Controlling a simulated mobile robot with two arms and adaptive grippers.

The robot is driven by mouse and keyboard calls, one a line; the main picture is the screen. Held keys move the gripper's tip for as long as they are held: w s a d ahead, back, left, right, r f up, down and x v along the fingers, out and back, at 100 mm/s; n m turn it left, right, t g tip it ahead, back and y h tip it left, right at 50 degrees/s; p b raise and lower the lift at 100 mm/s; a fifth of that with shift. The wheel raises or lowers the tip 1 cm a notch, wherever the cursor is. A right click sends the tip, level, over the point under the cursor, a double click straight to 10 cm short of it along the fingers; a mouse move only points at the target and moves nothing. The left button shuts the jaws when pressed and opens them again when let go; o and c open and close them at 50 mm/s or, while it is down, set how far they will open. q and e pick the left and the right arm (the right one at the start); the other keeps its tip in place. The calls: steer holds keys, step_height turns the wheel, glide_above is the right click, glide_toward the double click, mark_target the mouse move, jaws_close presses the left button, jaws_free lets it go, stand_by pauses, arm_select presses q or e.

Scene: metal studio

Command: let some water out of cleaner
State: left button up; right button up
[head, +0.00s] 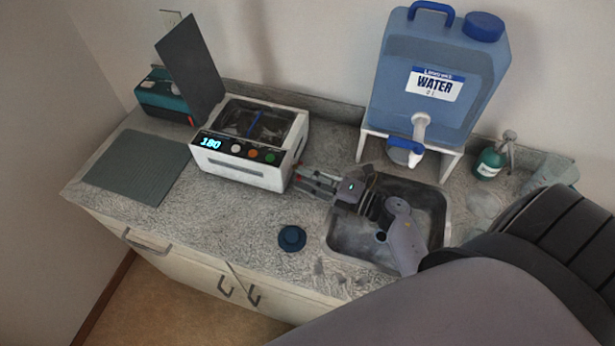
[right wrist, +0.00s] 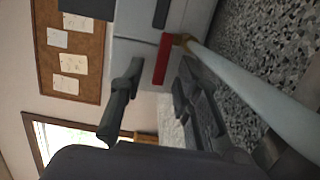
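The cleaner (head: 243,172) is a white box on the counter with a lit display reading 180. Its dark lid (head: 190,68) stands open, and a blue item (head: 254,124) shows in its tank. In the right wrist view, a red valve lever (right wrist: 162,59) sits on the cleaner's side (right wrist: 137,48) beside a brass fitting, with a pale hose (right wrist: 250,92) running away from it. My right gripper (head: 303,181) is at the cleaner's right side. In the right wrist view its fingers (right wrist: 160,85) are apart and empty, close to the lever; contact is unclear. My left gripper is out of view.
A sink (head: 433,217) lies right of the cleaner, under my right arm. A blue water jug (head: 435,110) stands on a white stand behind it. A round dark-blue object (head: 292,238), a ribbed mat (head: 135,165), a teal box (head: 160,100) and a green bottle (head: 489,161) are on the counter.

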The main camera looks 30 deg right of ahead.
steer(key=shift+c, duration=0.2)
jaws_close()
stand_by(0.3)
steer(key=shift+a+r+m+t+h+p, duration=0.1)
steer(key=shift+a+m+t+h+p, duration=0.15)
steer(key=shift+m+t+h+p, duration=0.35)
steer(key=shift+w+a+m+t+h, duration=0.1)
steer(key=shift+a+m+t+h, duration=0.15)
steer(key=shift+m+h, duration=0.35)
steer(key=shift+w+a+m+t+h, duration=0.1)
steer(key=shift+m+t+h, duration=0.2)
steer(key=shift+h, duration=0.6)
steer(key=shift+o, duration=0.2)
jaws_free()
